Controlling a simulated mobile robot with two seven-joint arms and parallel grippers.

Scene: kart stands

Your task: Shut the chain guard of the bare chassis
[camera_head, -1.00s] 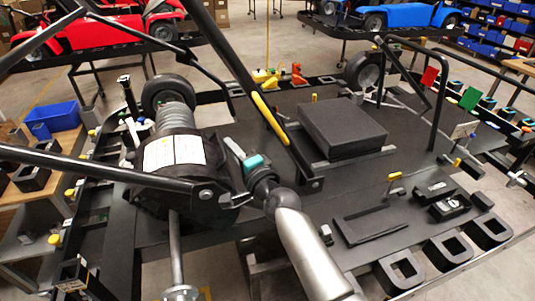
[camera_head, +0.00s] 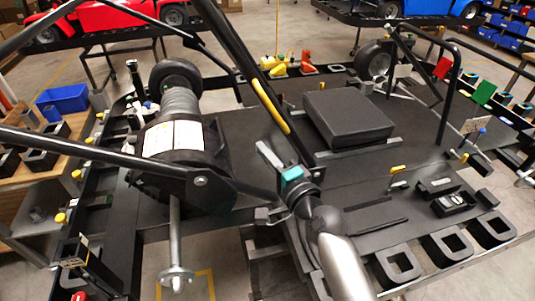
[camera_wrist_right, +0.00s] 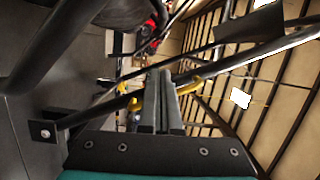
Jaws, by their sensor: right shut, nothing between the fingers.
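A raised black bar with a yellow grip (camera_head: 275,105) leans up and left from a bolted joint on the bare chassis (camera_head: 235,130). It looks like part of the opened chain guard, though I cannot tell for certain. My right gripper (camera_head: 266,152), with a teal body, is shut and empty, close beside the lower part of this bar. I cannot tell whether they touch. In the right wrist view the closed fingers (camera_wrist_right: 160,92) point at a dark bar, with yellow grips (camera_wrist_right: 192,85) beyond them. My left gripper is not in view.
A black drum with a white label (camera_head: 175,138) stands left of the gripper. A flat black box (camera_head: 348,118) lies on the deck to the right. Black frame tubes cross the left side. A blue bin (camera_head: 62,98) sits on a side table. Red and blue karts stand behind.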

